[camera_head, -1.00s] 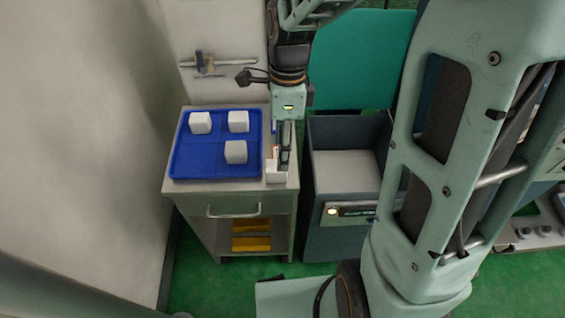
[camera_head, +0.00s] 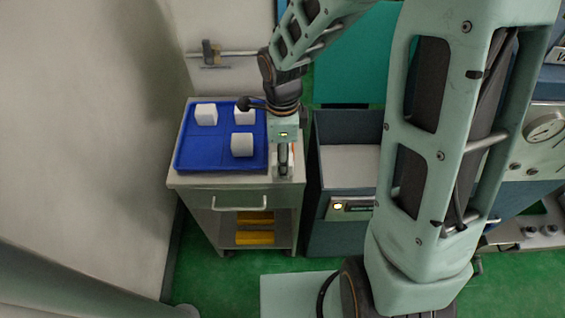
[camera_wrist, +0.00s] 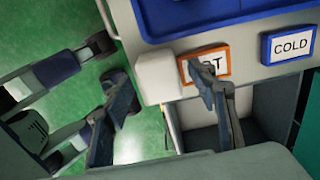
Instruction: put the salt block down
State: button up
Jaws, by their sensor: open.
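A white block (camera_wrist: 158,76) stands on the cabinet top at its corner in the wrist view, beside an orange-framed sign. My gripper (camera_wrist: 163,88) is open, with one finger on each side of the block in the picture; I cannot tell whether either touches it. In the head view my gripper (camera_head: 284,168) is over the right front part of the cabinet top and hides most of that block. Three similar white blocks (camera_head: 206,114), (camera_head: 243,117), (camera_head: 242,145) sit in the blue tray (camera_head: 205,163) to the left.
The cabinet (camera_head: 236,180) has a drawer handle in front. A dark open-topped unit (camera_head: 340,125) stands close on the right. A wall rail (camera_head: 222,53) is behind.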

jog(key=shift+f, duration=0.45)
jog(key=shift+r, duration=0.1)
grip_shut()
